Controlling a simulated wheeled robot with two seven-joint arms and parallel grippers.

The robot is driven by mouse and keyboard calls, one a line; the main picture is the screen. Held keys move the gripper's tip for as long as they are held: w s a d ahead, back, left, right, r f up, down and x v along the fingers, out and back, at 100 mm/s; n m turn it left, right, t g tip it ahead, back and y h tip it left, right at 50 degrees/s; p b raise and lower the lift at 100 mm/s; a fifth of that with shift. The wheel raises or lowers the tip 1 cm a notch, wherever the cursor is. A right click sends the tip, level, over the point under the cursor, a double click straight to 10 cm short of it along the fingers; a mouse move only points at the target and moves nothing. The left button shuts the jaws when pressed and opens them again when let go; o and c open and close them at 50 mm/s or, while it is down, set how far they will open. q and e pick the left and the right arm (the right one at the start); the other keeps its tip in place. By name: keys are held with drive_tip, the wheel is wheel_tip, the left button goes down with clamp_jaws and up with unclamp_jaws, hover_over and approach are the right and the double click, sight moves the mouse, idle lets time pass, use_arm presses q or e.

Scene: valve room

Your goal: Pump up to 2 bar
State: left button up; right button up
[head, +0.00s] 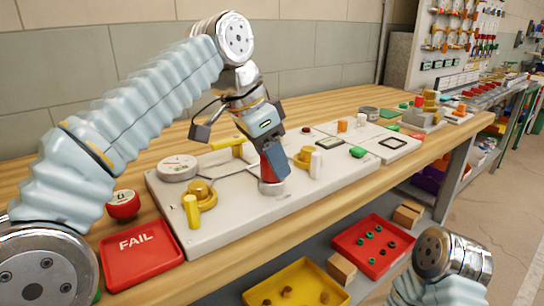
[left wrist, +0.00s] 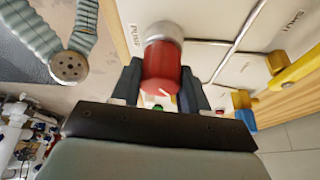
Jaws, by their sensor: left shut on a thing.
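A white panel (head: 235,222) lies on the wooden bench and bears a round gauge (head: 178,167); its needle is too small to read. My left gripper (head: 272,172) points down at the panel. Its fingers are closed around a red pump knob (left wrist: 161,70), one finger on each side. The knob sits on a silver collar (left wrist: 164,31), whose base also shows in the head view (head: 271,188). Yellow-handled brass valves stand near the gauge, one at the front (head: 193,211) and one behind (head: 222,144). My right gripper is not in view.
A red FAIL tray (head: 142,252) and a red round button (head: 123,204) are at the panel's left. White and orange cylinders, green pieces and other fittings stand further right. Yellow (head: 297,284) and red (head: 372,243) bins are below the bench edge.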

sight(262, 156)
use_arm(q)
drive_tip(key=shift+m, duration=0.5)
drive_tip(key=o, duration=1.1)
drive_tip(key=shift+c, duration=0.2)
drive_tip(key=shift+r, duration=0.15)
drive_tip(key=v, duration=0.4)
drive_tip(key=shift+w+a+r, duration=0.1)
drive_tip(key=shift+a+r, duration=0.05)
drive_tip(key=shift+r, duration=0.25)
drive_tip(key=s+a, duration=0.1)
drive_tip(key=a, duration=0.2)
drive_tip(key=s+a+b, duration=0.1)
drive_tip(key=s+a, duration=0.1)
drive_tip(key=a, duration=0.2)
drive_tip(key=s+a+b, duration=0.1)
drive_tip(key=a, duration=0.3)
drive_tip(key=shift+s+a+f, duration=0.1)
drive_tip(key=shift+s, duration=0.1)
drive_tip(key=shift+s, duration=0.1)
